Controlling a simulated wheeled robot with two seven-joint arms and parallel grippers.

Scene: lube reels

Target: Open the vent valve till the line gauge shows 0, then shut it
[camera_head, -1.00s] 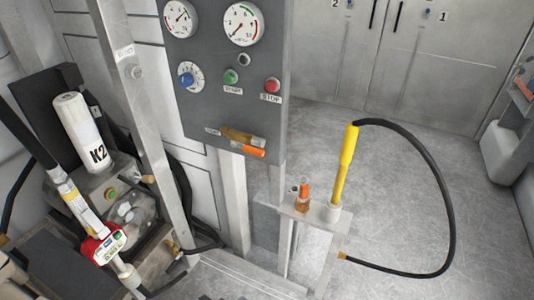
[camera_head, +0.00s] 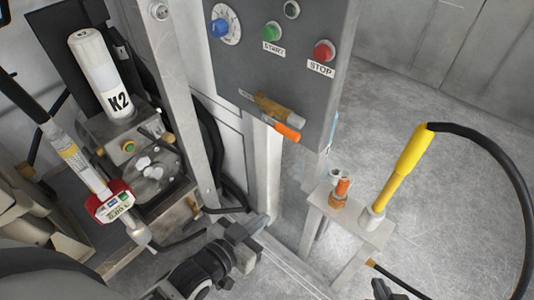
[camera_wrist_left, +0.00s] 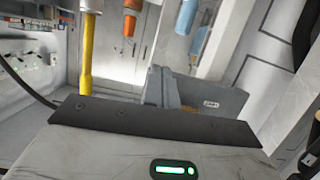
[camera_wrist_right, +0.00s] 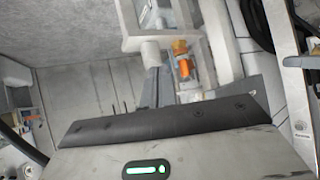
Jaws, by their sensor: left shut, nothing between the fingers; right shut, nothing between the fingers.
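An orange-handled brass valve (camera_head: 275,112) sits low on the grey panel (camera_head: 270,65); the label beside it is too small to read. A smaller orange-topped brass fitting (camera_head: 340,191) stands on the shelf to the right. I cannot tell from labels which is the vent valve. No line gauge shows in the head view now. My left gripper (camera_head: 248,243) is shut and empty, below the panel and apart from the valve. My right gripper (camera_head: 385,292) is shut and empty at the bottom edge, below the shelf; its fingers show in the right wrist view (camera_wrist_right: 155,82).
A yellow-handled tool (camera_head: 402,168) with a black hose stands upright on the shelf (camera_head: 345,222). Blue, green START (camera_head: 273,31) and red STOP (camera_head: 323,50) controls are on the panel. A white K2 cartridge (camera_head: 101,75) and a red-collared grease tool (camera_head: 110,203) are at left.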

